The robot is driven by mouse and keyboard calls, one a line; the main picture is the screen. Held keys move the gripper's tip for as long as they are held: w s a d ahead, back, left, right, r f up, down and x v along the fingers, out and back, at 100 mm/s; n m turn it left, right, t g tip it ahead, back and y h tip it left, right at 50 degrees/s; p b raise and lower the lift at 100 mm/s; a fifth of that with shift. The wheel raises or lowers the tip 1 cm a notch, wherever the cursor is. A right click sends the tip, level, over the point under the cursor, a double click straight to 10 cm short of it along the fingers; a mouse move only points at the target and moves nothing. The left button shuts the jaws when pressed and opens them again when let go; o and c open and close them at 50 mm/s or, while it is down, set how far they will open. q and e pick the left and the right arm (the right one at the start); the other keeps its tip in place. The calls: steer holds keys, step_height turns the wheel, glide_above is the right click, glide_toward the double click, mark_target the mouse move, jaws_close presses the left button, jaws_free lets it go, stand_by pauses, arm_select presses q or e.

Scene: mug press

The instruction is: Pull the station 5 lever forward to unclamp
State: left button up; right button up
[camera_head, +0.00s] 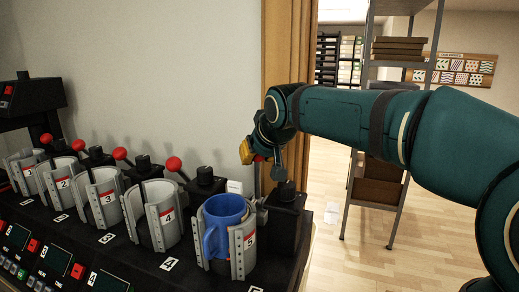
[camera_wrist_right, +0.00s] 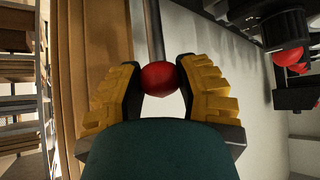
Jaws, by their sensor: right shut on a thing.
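The station 5 mug clamp (camera_head: 242,249) stands at the near right end of the press row, with a blue mug (camera_head: 226,226) upright inside its grey jaws. The station 5 lever's red knob (camera_wrist_right: 158,77) sits between the yellow fingers of my right gripper (camera_wrist_right: 160,88) in the right wrist view, and its metal rod (camera_wrist_right: 153,28) runs up from it. In the head view my right gripper (camera_head: 256,155) is behind and above the clamp, shut on the knob, which it mostly hides. My left gripper is not in view.
Stations 1 to 4 stand empty to the left, with red lever knobs such as station 4's (camera_head: 173,164). A control panel (camera_head: 45,262) lies in front. A wooden door frame (camera_head: 283,60) and a shelf rack (camera_head: 390,185) are behind my right arm.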

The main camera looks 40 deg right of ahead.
steer(key=shift+s+a, duration=0.15)
steer(key=shift+a, duration=0.15)
